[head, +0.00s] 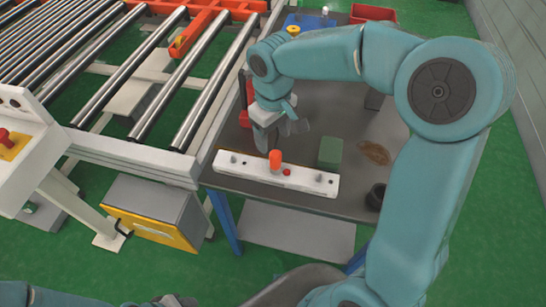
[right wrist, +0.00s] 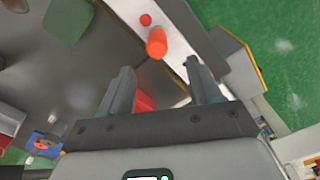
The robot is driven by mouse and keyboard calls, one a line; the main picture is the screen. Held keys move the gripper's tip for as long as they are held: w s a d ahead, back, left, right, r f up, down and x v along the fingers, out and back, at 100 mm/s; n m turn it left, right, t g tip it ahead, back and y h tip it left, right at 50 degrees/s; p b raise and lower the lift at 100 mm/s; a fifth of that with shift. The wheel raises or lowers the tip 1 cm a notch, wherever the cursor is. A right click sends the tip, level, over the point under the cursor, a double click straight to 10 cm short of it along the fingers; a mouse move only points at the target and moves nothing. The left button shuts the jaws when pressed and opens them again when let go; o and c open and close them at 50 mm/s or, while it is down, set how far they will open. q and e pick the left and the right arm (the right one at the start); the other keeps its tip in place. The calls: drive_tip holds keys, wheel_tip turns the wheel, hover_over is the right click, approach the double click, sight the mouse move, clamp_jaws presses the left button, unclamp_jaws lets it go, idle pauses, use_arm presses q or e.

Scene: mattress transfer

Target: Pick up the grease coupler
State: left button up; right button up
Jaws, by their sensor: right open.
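An orange cylinder (head: 275,159), which may be the grease coupler, stands on a long white bar (head: 240,169) near the table's front edge. It also shows in the right wrist view (right wrist: 157,42), just beyond the fingertips. A small red knob (head: 287,172) is beside it on the bar. My right gripper (head: 283,133) is above and behind the bar, pointing down. Its two fingers (right wrist: 162,78) are spread apart with nothing held between them. Of my left arm only a cropped part shows at the bottom edge; its jaws cannot be made out.
The grey table also holds a green block (head: 330,152), a brown flat piece (head: 375,152) and a dark round part (head: 376,196) to the right. A red bin (head: 372,14) and a blue tray (head: 304,23) are at the back. A roller conveyor (head: 165,98) stands left.

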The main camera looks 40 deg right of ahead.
sight(275, 154)
drive_tip(key=f, duration=0.5)
drive_tip(key=shift+s+d+f, duration=0.1)
drive_tip(key=shift+d+f, duration=0.15)
drive_tip(key=shift+d, duration=0.05)
drive_tip(key=shift+s+a+f, duration=0.15)
drive_tip(key=shift+a+f, duration=0.05)
drive_tip(key=shift+f, duration=0.25)
drive_tip(key=f, duration=0.4)
drive_tip(key=shift+d, duration=0.2)
drive_tip(key=shift+a+f, duration=0.15)
drive_tip(key=shift+f, duration=0.3)
clamp_jaws()
wheel_tip(275, 154, up, 20)
drive_tip(key=p, duration=0.1)
